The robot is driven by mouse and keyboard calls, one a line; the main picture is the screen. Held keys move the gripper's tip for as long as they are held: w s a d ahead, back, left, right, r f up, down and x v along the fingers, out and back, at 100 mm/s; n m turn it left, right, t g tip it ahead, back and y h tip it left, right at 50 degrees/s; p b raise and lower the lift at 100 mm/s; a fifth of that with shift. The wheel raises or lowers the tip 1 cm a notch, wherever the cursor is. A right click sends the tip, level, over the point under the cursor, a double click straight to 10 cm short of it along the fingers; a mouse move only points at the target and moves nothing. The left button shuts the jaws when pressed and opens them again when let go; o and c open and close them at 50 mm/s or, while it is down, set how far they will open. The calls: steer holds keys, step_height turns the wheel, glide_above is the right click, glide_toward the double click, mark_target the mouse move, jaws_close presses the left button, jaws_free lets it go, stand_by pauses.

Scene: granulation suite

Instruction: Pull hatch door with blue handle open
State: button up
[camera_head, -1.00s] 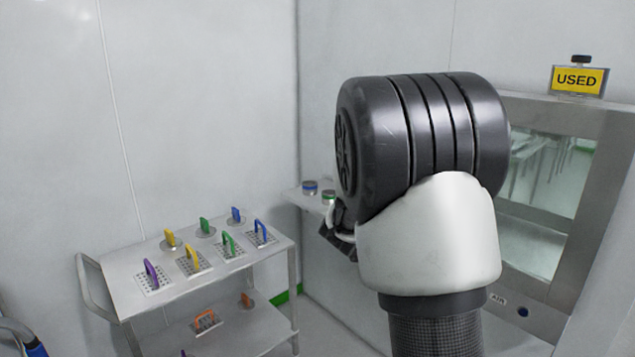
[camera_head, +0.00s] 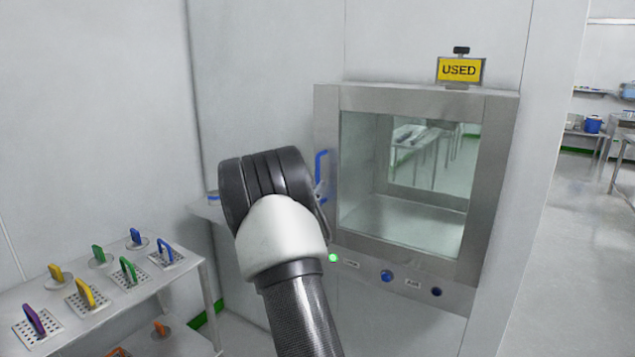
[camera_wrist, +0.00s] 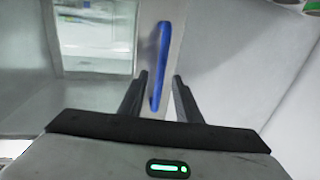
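The hatch (camera_head: 330,120) is a steel-framed wall box with a glass door (camera_head: 405,165), which looks closed. Its blue handle (camera_head: 320,165) stands upright on the left side of the frame; my arm hides its lower part in the head view. In the wrist view the blue handle (camera_wrist: 160,60) runs down between the two dark fingers of my gripper (camera_wrist: 160,92). The fingers are apart, with visible gaps to the handle on both sides. In the head view my gripper is mostly hidden behind my arm, near the handle.
A steel trolley (camera_head: 105,310) with several coloured-handled plates stands at lower left. A yellow USED sign (camera_head: 460,70) stands on top of the hatch. A green light (camera_head: 333,257) and a blue button (camera_head: 387,276) sit below the door. Open floor (camera_head: 570,230) shows at right.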

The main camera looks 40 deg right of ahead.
mark_target(317, 182)
steer(key=x, duration=0.5)
jaws_close()
